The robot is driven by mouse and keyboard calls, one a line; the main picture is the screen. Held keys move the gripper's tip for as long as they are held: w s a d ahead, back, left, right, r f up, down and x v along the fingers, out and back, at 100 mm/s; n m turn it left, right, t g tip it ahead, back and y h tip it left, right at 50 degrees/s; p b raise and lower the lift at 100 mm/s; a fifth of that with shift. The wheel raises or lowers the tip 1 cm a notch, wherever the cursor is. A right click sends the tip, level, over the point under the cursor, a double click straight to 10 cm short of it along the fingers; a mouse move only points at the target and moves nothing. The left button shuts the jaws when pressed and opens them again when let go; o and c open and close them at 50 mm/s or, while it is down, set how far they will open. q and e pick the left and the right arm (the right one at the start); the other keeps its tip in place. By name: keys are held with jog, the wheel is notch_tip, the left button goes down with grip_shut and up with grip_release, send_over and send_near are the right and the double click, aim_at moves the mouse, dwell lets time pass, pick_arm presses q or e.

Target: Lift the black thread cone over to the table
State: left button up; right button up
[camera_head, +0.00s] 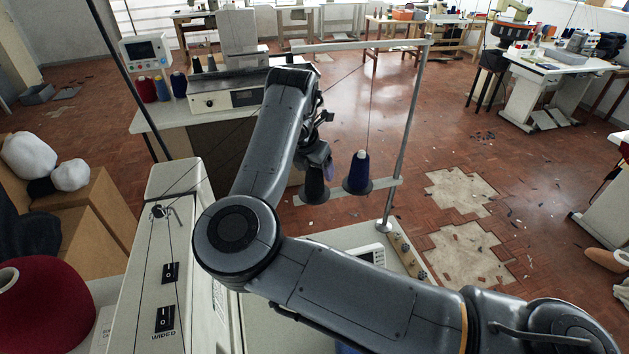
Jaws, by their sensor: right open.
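The black thread cone (313,187) stands upright on a thread stand (378,187), just left of a dark blue cone (358,176). My right gripper (320,168) points down at the top of the black cone and is open. The wrist hides part of the gripper and the cone's upper end, so I cannot tell whether the fingers touch it. Below the stand is a pale table (345,236), largely hidden by my right arm. My left gripper is not in view.
The stand's metal pole (408,120) rises right of the cones, with a crossbar at its top. A long white machine (165,265) lies on the left. A red cone (45,305) sits lower left. A table with a control box (235,97) stands behind.

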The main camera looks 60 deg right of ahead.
jog(key=shift+d+f, duration=0.1)
jog(key=shift+f, duration=0.15)
jog(key=c, duration=1.2)
jog(key=shift+r, duration=0.15)
